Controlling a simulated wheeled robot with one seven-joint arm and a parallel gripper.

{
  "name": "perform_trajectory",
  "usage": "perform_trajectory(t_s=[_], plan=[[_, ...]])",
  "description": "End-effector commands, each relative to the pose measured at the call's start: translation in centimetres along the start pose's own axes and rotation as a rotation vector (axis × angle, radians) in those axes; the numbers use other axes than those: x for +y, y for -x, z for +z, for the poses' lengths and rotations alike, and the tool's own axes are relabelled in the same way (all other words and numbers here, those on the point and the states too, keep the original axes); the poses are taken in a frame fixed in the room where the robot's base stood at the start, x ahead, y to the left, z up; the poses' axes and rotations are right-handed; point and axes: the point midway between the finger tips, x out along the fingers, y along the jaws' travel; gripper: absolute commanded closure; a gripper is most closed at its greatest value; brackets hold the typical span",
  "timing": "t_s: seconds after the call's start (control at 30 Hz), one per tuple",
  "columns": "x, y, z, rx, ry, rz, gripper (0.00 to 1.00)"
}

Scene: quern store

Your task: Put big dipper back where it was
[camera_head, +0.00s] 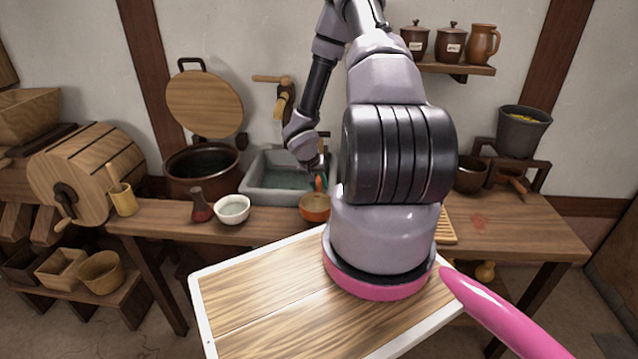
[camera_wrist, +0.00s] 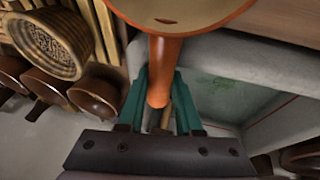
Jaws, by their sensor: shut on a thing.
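The dipper (camera_head: 315,208) is an orange-brown bowl with a handle. In the head view it is over the front right edge of the grey sink, near the bench top. My gripper (camera_head: 321,172) is just above the bowl. In the wrist view the teal fingers of my gripper (camera_wrist: 160,98) are closed around the dipper's orange handle (camera_wrist: 161,70). The bowl is at the top of that view, partly cut off. I cannot tell whether it touches the bench or sink rim.
The grey sink (camera_head: 258,196) sits in the bench. A white bowl (camera_head: 233,209) and a dark red bottle (camera_head: 201,207) stand left of the dipper. A dark bowl (camera_head: 470,175) is to the right. The wrist view shows a woven basket (camera_wrist: 47,45) and a brown bowl (camera_wrist: 95,95) at left.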

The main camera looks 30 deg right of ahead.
Motion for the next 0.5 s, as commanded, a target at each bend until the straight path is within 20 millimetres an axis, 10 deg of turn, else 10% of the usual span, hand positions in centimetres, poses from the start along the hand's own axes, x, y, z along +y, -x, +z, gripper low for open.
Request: perform_trajectory(t_s=[0.1,0.13,0.2,0.5], plan=[[-0.04,-0.13,0.31,-0.005,0.002,-0.001,1.0],[-0.04,-0.13,0.33,-0.006,0.003,-0.001,0.59],[-0.03,-0.14,0.37,-0.007,0.003,-0.001,0.36],[0.08,0.27,0.35,-0.008,0.004,0.0,0.36]])
